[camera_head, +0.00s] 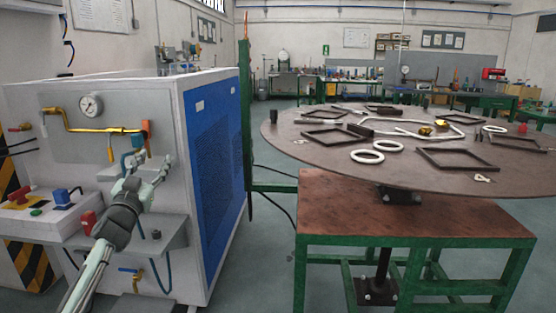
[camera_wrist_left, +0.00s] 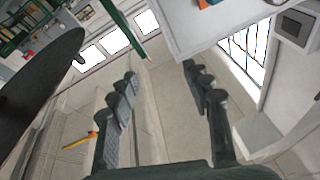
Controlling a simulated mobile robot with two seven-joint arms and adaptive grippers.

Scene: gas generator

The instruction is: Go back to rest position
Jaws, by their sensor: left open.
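My left gripper (camera_head: 148,176) is in front of the gas generator (camera_head: 206,92), a white cabinet with a blue side panel. It is open and empty, and its two dark fingers stand apart in the left wrist view (camera_wrist_left: 163,90). In the head view it is below the yellow pipe (camera_head: 90,130) and the orange-handled valve (camera_head: 145,127), and covers part of the front panel. I cannot tell whether it touches the panel. My right gripper is in neither view.
A round brown table (camera_head: 330,165) with frames and white rings stands at the right. A lower green-legged table (camera_head: 400,215) is before it. A control box (camera_head: 45,212) with a red button is at the left. Floor between generator and tables is mostly clear.

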